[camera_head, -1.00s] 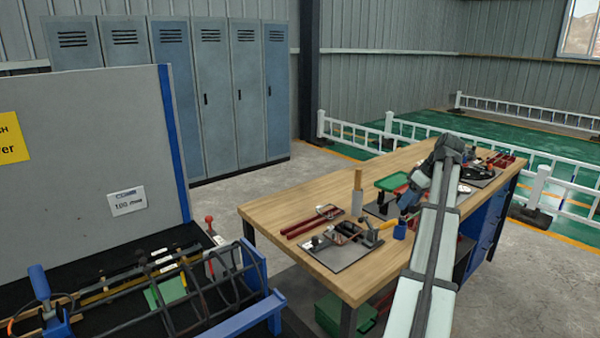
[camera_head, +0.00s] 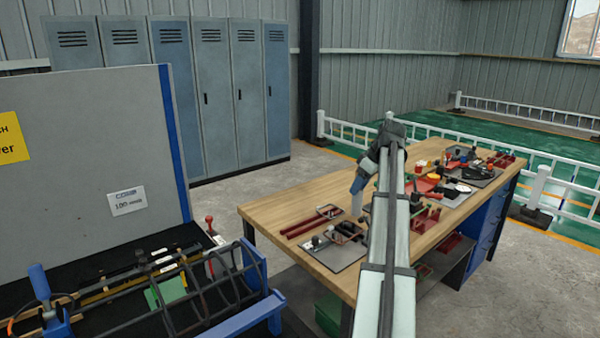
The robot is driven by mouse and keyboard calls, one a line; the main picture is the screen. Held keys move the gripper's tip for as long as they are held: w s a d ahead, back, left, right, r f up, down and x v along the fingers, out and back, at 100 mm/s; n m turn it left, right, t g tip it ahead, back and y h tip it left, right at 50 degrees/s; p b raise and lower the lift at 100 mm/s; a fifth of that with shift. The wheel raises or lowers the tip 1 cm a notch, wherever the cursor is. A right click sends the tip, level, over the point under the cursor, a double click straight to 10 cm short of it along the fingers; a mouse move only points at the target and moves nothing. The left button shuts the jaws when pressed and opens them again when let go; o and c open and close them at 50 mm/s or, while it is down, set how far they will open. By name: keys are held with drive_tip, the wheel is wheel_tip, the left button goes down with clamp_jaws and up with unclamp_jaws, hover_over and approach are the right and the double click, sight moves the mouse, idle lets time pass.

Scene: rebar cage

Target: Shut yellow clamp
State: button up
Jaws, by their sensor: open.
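A dark plate (camera_head: 335,258) with several small clamps (camera_head: 346,231) on it lies at the near left of the wooden bench. The yellow clamp handle at the plate's right edge does not show now; my arm covers that area. My gripper (camera_head: 358,190) hangs over the bench above and behind the plate, at the end of my bent arm. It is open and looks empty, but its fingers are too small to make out. I see no contact with the clamps, though the depth is hard to judge.
Red bars (camera_head: 308,228) lie left of the plate. Red trays, tools and other small items crowd the bench (camera_head: 290,197) to the right. A rebar cage (camera_head: 215,280) stands on a black table at lower left. The bench's left end is clear.

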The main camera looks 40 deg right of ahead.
drive_tip(key=w+a+r+n, duration=0.3)
drive_tip(key=w+a, duration=0.9)
drive_tip(key=w, duration=0.3)
drive_tip(key=shift+w+a+n, duration=0.15)
drive_tip(key=shift+a+n, duration=0.1)
drive_tip(key=shift+n, duration=0.15)
drive_tip(key=shift+f, duration=0.1)
